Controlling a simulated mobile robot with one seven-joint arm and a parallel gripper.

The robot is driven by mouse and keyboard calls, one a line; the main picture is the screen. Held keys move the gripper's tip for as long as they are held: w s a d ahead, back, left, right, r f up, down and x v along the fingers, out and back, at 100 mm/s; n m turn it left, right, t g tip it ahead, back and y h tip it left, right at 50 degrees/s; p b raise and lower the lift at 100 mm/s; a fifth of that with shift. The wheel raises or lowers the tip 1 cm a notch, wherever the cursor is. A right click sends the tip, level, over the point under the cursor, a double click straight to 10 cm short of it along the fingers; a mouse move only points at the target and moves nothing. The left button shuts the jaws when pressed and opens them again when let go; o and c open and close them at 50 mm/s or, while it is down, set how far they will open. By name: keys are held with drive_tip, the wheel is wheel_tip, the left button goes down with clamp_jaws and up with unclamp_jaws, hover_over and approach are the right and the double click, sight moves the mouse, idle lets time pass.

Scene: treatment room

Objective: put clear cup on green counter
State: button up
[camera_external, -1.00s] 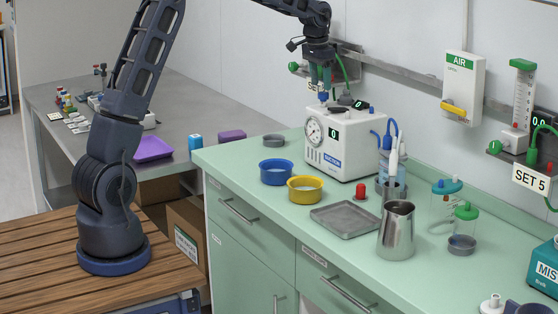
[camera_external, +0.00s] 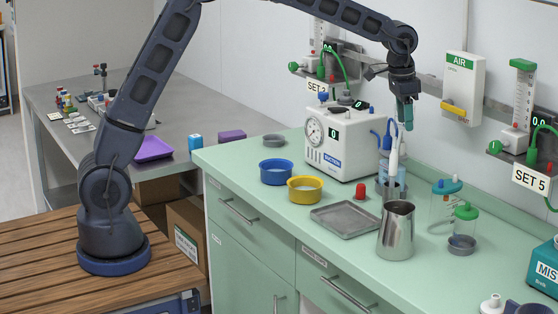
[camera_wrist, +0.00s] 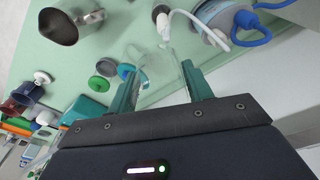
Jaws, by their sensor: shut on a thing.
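My gripper (camera_external: 404,126) hangs above the back of the green counter (camera_external: 292,228), right of the white machine and over the tubed jar. In the wrist view, my gripper's teal fingertips (camera_wrist: 160,72) stand apart, closed on a faint see-through thing, which I take to be the clear cup (camera_wrist: 166,66). Its outline is very hard to make out. In the external view the cup cannot be made out at the fingers. The counter surface shows below in the wrist view (camera_wrist: 125,22).
A steel pitcher (camera_external: 396,235), grey tray (camera_external: 345,221), yellow bowl (camera_external: 305,190), blue bowl (camera_external: 276,172) and white machine (camera_external: 343,140) stand on the counter. The tubed jar (camera_wrist: 213,16) and lidded clear jars (camera_external: 441,205) are near my gripper. The front counter strip has free room.

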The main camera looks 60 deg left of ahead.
drive_tip(key=s+d+f+m, duration=0.1)
drive_tip(key=s+d+m, duration=0.1)
drive_tip(key=d, duration=0.7)
drive_tip(key=s+d+f+m, duration=0.1)
drive_tip(key=s+d+m, duration=0.1)
drive_tip(key=d, duration=0.8)
drive_tip(key=m, duration=0.4)
hover_over(463, 294)
wheel_tip(463, 294, down, 3)
drive_tip(key=shift+g+h, duration=0.3)
drive_tip(key=f, duration=1.9)
drive_tip(key=shift+s+a+f, duration=0.1)
drive_tip(key=shift+a+f, duration=0.05)
drive_tip(key=shift+a, duration=0.2)
drive_tip(key=shift+f, duration=0.1)
drive_tip(key=o, duration=1)
